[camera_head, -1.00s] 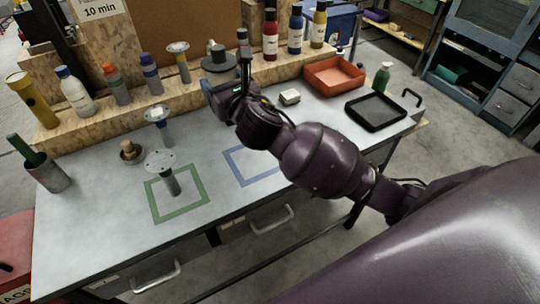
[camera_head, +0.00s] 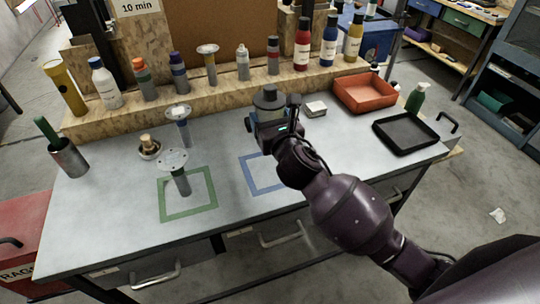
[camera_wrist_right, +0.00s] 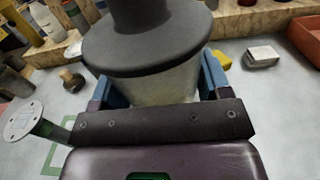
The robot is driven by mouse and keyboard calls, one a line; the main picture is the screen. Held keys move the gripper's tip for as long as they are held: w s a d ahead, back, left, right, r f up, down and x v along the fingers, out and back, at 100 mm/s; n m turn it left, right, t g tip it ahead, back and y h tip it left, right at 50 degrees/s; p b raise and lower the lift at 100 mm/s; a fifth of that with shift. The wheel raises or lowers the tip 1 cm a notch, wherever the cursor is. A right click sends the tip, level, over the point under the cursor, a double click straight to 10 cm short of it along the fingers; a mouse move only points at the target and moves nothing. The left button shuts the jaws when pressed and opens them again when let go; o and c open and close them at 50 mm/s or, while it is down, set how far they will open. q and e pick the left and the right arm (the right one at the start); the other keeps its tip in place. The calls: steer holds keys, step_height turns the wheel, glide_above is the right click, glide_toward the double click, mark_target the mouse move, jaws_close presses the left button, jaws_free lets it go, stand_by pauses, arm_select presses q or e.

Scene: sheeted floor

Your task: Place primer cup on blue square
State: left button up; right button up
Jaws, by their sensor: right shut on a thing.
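The primer cup (camera_head: 268,99), a pale cup with a wide dark grey lid, is held upright in my right gripper (camera_head: 266,120). In the right wrist view the cup (camera_wrist_right: 150,45) fills the top middle, with blue fingers on both sides of it. My right gripper is shut on it, off the wooden shelf and over the rear of the table. The blue square (camera_head: 247,178) is an outline on the grey tabletop, just in front of the gripper in the head view. My arm hides its right part. My left gripper is not in view.
A green square outline (camera_head: 164,202) lies left, with a disc-topped stand (camera_head: 181,184) inside it. A second such stand (camera_head: 183,131) is behind. Bottles line the wooden shelf (camera_head: 215,92). An orange tray (camera_head: 364,95) and a black tray (camera_head: 405,136) are at right. The visible blue-square interior is clear.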

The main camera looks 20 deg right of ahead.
step_height(320, 180, down, 7)
steer(key=shift+f+b, duration=0.15)
steer(key=shift+b, duration=0.85)
step_height(320, 180, down, 4)
steer(key=shift+r+b, duration=0.1)
steer(key=shift+b, duration=0.65)
steer(key=shift+f, duration=0.4)
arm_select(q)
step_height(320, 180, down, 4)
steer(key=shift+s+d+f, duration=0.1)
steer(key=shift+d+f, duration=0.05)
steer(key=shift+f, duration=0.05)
arm_select(e)
steer(key=o, duration=0.9)
